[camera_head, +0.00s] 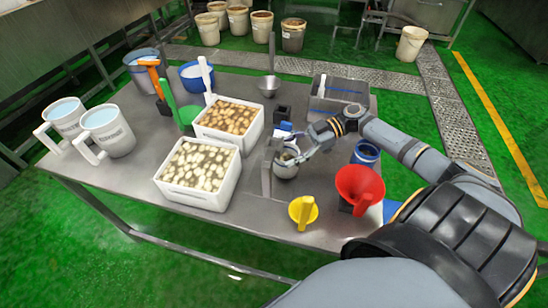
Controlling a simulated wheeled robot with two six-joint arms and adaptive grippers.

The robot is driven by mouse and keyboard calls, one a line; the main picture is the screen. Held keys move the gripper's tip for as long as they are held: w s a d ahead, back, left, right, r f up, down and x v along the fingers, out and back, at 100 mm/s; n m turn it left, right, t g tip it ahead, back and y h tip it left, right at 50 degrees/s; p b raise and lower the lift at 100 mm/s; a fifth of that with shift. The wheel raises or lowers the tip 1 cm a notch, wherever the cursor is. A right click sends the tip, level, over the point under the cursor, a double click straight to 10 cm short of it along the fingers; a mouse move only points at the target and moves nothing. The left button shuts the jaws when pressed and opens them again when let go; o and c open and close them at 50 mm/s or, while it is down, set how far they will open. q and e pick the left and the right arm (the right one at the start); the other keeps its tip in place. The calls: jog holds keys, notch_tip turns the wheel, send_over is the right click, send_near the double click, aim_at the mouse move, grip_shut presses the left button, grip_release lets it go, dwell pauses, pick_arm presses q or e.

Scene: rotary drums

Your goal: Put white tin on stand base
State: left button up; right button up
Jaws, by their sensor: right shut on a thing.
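My right gripper (296,157) reaches in from the right over the table and is shut on a small pale, metallic round tin (286,170). This looks like the white tin, though its colour reads greyish, and the fingers cover part of its rim. A grey upright stand (267,170) is just left of the tin, close to it. I cannot tell whether they touch or whether the tin rests on the stand's base, which is not clearly visible. My left gripper is not in view.
White crates (200,196) of pale pieces stand left of the stand. White jugs (112,132) stand at the far left. A red funnel (360,187), a yellow scoop (303,212) and a blue jar (366,153) are at the right. A grey bin (340,90) stands behind.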

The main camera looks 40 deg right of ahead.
jog(key=a, duration=0.2)
jog(key=w+a, duration=0.1)
jog(key=a, duration=0.1)
jog(key=shift+w+a, duration=0.1)
jog(key=shift+a, duration=0.15)
jog(key=shift+d+f, duration=0.1)
jog(key=shift+f, duration=0.45)
jog(key=shift+d+f, duration=0.1)
jog(key=o, duration=1.8)
jog(key=shift+c, duration=0.2)
jog(key=v, duration=1.2)
jog(key=shift+p, duration=0.45)
